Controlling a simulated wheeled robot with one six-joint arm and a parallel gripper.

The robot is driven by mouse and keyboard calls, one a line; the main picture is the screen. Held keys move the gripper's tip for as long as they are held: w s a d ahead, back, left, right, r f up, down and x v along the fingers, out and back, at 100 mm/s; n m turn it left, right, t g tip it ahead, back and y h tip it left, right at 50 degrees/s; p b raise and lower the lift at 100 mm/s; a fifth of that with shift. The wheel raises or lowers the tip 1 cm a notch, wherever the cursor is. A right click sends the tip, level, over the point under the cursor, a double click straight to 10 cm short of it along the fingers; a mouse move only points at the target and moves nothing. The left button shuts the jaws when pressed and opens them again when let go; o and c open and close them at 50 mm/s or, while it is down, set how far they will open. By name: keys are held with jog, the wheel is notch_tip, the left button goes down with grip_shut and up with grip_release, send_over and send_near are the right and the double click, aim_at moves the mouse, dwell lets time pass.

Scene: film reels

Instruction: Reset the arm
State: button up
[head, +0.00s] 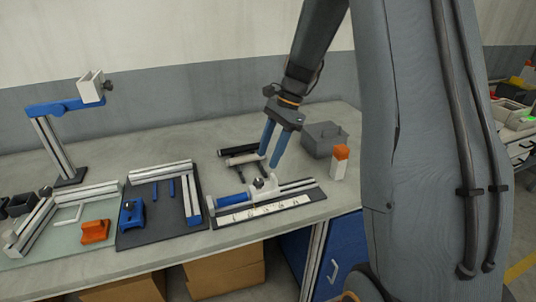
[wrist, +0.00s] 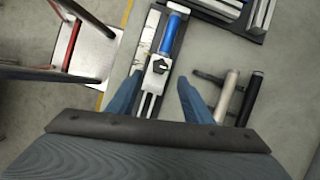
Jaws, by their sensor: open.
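My gripper (head: 270,147) has two blue fingers that are apart with nothing between them. In the head view it hangs from my arm above the bench, over the back of a rail fixture. The fixture (head: 263,208) has a dark base, a white marked strip, a blue cylinder (head: 230,201) and a grey clamp block with a dark knob (head: 264,185). In the wrist view the gripper (wrist: 155,88) points toward this fixture, and the clamp block (wrist: 158,66) lies between the fingers in the picture. Contact is not visible.
A grey box (head: 324,139) and a white block with an orange top (head: 340,163) stand right of the gripper. Dark and pale rods (head: 241,158) lie behind the fixture. Left are a dark tray (head: 160,220), an orange part (head: 95,231) and a post with a blue arm (head: 62,108).

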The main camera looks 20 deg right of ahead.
jog(key=s+a+f+n+t+h+b, duration=0.1)
jog(key=s+a+n+h, duration=0.1)
jog(key=s+n, duration=0.6)
jog(key=s+a+f+n+t+h+b, duration=0.1)
jog(key=s+a+f+n+h, duration=0.1)
jog(key=s+n, duration=0.6)
jog(key=s, duration=0.2)
jog(key=shift+s+a, duration=0.4)
jog(key=shift+f, duration=0.1)
